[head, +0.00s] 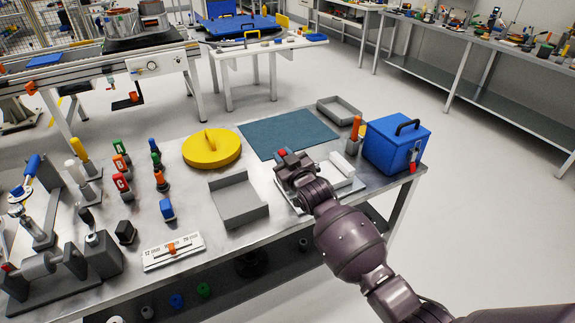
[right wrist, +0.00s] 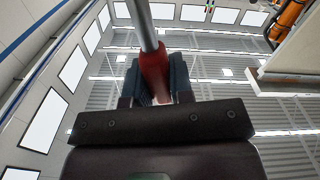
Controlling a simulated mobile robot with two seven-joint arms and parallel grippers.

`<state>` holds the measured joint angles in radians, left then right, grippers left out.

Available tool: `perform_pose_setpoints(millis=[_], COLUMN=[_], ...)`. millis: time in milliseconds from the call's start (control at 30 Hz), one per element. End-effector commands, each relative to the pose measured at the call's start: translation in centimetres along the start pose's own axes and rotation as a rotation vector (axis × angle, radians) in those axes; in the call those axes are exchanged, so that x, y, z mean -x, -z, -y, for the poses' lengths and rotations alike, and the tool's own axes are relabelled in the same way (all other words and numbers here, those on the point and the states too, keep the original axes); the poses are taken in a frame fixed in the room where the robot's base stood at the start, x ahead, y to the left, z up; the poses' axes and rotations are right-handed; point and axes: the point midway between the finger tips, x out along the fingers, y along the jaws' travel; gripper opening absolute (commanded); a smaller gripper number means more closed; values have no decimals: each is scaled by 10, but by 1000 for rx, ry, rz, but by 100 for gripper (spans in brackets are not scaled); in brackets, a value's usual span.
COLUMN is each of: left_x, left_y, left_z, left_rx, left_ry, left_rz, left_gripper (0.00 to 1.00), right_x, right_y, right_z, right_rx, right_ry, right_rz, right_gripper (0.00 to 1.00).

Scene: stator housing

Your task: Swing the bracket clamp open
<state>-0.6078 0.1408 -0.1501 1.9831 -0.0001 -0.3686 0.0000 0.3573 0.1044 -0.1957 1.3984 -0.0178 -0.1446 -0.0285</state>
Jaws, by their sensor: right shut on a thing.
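The clamp's red handle (right wrist: 153,68) shows in the right wrist view, with a grey metal rod (right wrist: 143,22) running up from it. The dark fingers of my right gripper (right wrist: 154,82) are shut around this red handle. In the head view my right gripper (head: 284,160) is over the left part of a pale fixture (head: 346,184) near the table's right end. A bit of red shows at its fingertips. My gripper and forearm hide most of the clamp, so its angle cannot be told. My left gripper is not in view.
A blue box (head: 396,146) and an orange-handled tool (head: 356,130) stand right of the fixture. A grey tray (head: 238,200) lies to its left. A teal mat (head: 288,135) and a yellow disc (head: 211,149) lie behind. Several handled tools crowd the table's left side.

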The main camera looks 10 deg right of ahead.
Motion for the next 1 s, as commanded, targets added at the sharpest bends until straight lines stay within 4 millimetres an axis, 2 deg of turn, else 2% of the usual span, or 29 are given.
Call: perform_pose_setpoints(millis=[133, 467, 700, 1000], left_x=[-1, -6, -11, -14], left_y=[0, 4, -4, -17], left_z=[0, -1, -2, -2], left_rx=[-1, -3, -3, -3], left_ry=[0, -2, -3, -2], left_rz=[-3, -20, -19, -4], left_gripper=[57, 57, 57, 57], right_x=[-7, -7, -7, -7], right_y=[-1, -9, -18, -25], right_z=[8, 33, 46, 55], right_rx=[122, 433, 627, 781], right_ry=[1, 2, 1, 1], right_rz=[-1, 0, -1, -1], right_gripper=[0, 0, 0, 0])
